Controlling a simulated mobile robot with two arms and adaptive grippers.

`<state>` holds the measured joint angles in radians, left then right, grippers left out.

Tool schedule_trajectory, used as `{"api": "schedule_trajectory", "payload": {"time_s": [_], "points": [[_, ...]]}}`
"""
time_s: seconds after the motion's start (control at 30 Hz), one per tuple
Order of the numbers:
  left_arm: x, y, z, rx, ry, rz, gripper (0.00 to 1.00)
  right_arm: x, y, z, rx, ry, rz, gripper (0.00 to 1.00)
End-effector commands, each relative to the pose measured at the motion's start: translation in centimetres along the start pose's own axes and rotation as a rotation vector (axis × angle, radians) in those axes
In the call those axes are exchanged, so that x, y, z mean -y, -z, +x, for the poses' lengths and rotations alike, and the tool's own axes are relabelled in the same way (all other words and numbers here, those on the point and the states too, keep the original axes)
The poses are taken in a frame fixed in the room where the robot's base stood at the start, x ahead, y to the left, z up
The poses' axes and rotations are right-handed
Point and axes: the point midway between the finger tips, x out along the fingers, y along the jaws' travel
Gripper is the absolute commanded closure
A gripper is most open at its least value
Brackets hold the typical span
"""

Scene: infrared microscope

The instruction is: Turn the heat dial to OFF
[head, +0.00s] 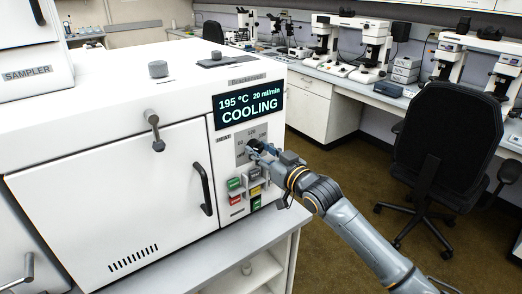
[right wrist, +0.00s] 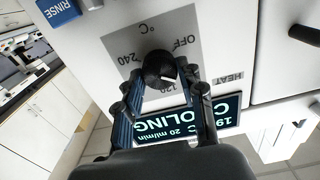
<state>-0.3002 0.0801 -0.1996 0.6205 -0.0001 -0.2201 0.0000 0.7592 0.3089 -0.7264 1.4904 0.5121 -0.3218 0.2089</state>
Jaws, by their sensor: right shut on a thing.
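The heat dial (right wrist: 160,66) is a black round knob on a grey scale plate (right wrist: 118,42) marked OFF, 120, 240 and °C. In the right wrist view it sits between the fingers of my right gripper (right wrist: 158,84), which is shut on it. A small light mark shows on the knob, but I cannot tell exactly which setting it points at. In the head view the dial (head: 253,143) is partly hidden by my right gripper (head: 259,149), which comes in from the right. The display (head: 249,105) reads 195 °C, 20 ml/min, COOLING. My left gripper is not in view.
Below the dial are coloured buttons (head: 234,184), close to my right gripper. The white instrument's door has a black handle (head: 203,188) to the left. A black office chair (head: 446,140) stands at the right, and microscopes (head: 372,50) line the bench behind.

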Motion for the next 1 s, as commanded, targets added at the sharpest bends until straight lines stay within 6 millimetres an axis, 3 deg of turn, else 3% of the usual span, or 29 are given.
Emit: {"api": "schedule_trajectory", "payload": {"time_s": [1.0], "points": [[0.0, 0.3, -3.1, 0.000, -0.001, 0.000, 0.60, 0.1, -0.3, 0.0, 0.007, 0.001, -0.930, 0.93]]}}
